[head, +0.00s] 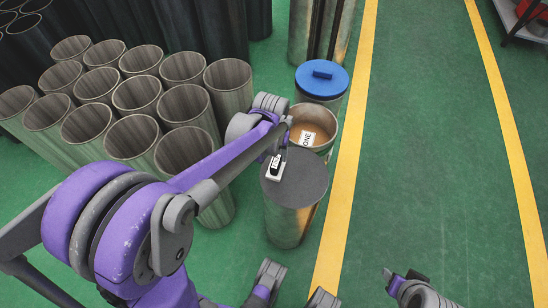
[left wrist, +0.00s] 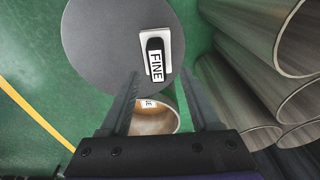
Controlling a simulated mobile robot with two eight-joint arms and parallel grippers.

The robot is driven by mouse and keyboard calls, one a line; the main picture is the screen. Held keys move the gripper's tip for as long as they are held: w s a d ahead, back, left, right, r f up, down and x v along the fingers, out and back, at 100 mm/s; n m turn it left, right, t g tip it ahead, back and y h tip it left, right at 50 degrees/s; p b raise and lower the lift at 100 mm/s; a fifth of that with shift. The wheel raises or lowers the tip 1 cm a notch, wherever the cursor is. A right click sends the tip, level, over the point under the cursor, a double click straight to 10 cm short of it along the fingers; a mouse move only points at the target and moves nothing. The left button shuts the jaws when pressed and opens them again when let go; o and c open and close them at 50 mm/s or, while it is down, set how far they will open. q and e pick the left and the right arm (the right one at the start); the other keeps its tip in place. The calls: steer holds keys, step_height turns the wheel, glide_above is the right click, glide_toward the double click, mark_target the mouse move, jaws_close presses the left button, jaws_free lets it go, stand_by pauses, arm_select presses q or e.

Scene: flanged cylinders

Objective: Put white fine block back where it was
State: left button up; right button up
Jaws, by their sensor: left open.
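The white fine block (head: 274,171) lies on the flat grey top of a closed cylinder (head: 297,184) in the head view. In the left wrist view the block (left wrist: 172,38) has a black part and a label reading FINE. My left gripper (left wrist: 160,76) is open, its two fingers apart on either side of the block's lower end in that view. No grip on the block shows. In the head view the left gripper (head: 281,142) is above the near cylinder's back edge, partly covering the block.
A blue-lidded cylinder (head: 322,80) stands behind that. Several open tubes (head: 140,95) crowd the left. Green floor right of the yellow line (head: 350,165) is clear.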

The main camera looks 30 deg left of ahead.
mark_target(274, 164)
arm_select(q)
step_height(274, 164, up, 6)
steer(key=f+p, duration=0.1)
steer(key=s+d+m+t, duration=0.1)
steer(key=s+d, duration=0.2)
steer(key=s, duration=0.5)
steer(key=s+d+m+t, duration=0.1)
steer(key=s+d+t, duration=0.1)
steer(key=s, duration=0.7)
steer(key=shift+d+m, duration=0.4)
steer(key=shift+d, duration=0.45)
steer(key=shift+w, duration=0.1)
